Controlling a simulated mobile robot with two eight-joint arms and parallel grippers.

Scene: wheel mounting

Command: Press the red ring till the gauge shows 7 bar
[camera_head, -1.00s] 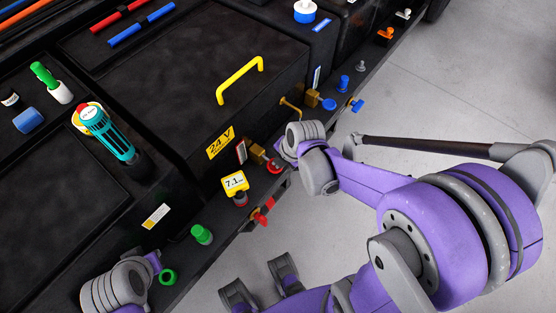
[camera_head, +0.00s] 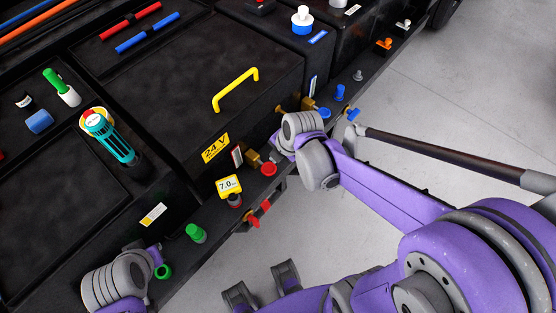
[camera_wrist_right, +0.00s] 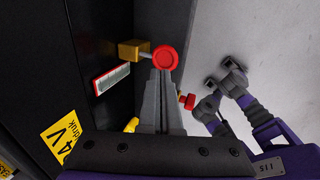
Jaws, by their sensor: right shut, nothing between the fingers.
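The yellow gauge (camera_head: 229,186) on the black ledge reads 7.0 in the head view. The red ring (camera_head: 268,169) sits at the ledge's edge, to the right of the gauge and beside a brass block. In the wrist view the red ring (camera_wrist_right: 166,59) is a round red disc on a thin stem from the brass block (camera_wrist_right: 133,51). My right gripper (camera_wrist_right: 162,76) is shut and empty, its tips at the ring's lower edge in that picture; I cannot tell whether they touch. In the head view my right gripper (camera_head: 281,150) is just above the ring, partly hidden by its wrist. My left gripper (camera_head: 150,256) is by a green ring, fingertips unclear.
A red valve handle (camera_head: 259,212) hangs below the gauge. A green knob (camera_head: 196,233) and the green ring (camera_head: 162,271) are along the ledge. A blue handle (camera_head: 352,115) lies beyond my right wrist. The floor to the right is open.

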